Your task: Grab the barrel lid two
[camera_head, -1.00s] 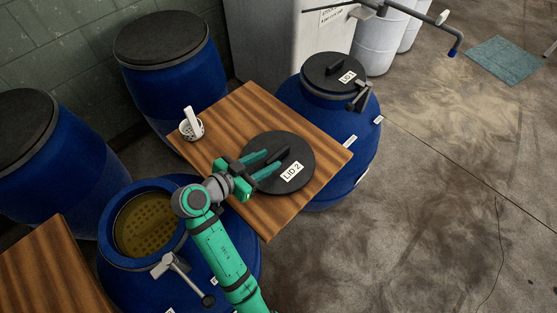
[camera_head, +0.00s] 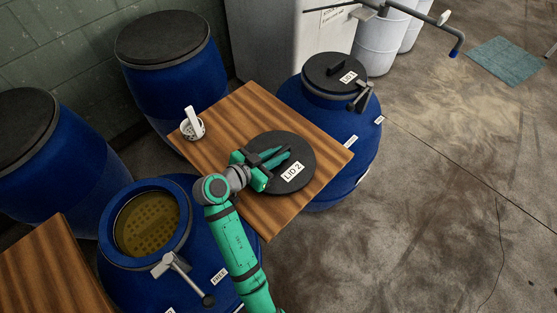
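Lid two is a flat black disc (camera_head: 302,161) with a white "LID 2" label. It lies on the wooden table (camera_head: 232,112) near its right end. My green gripper (camera_head: 284,155) is low over the lid, with its fingers at the lid's raised dark handle. The finger bases look spread apart, so it appears open. The fingers largely hide the handle, and I cannot tell whether they touch it.
A blue barrel with lid one (camera_head: 334,73) stands behind the table. An open blue barrel (camera_head: 112,240) with a clamp lever is at lower left.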

